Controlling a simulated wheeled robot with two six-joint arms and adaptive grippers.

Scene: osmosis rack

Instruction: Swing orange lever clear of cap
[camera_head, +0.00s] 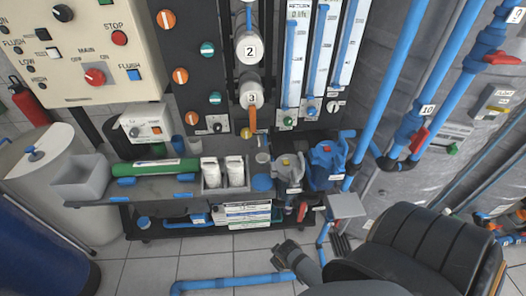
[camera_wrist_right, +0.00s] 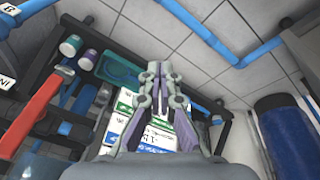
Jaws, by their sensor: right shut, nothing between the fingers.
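An orange lever (camera_head: 252,119) points down below the white housing labelled 3 (camera_head: 250,92) in the head view. I cannot tell for sure which part is the cap. My right gripper (camera_head: 283,252) is low in front of the bench, well below the orange lever. In the right wrist view the gripper (camera_wrist_right: 162,68) is shut and empty, with its fingers together over the floor side of the rack. The orange lever is not in the wrist view. My left gripper is out of view.
The bench carries a green bottle (camera_head: 152,168), white containers (camera_head: 235,170) and a grey pump (camera_head: 288,167). A blue pipe (camera_head: 235,284) runs along the floor. A red handle (camera_wrist_right: 38,112) shows in the wrist view. Tiled floor between bench and pipe is clear.

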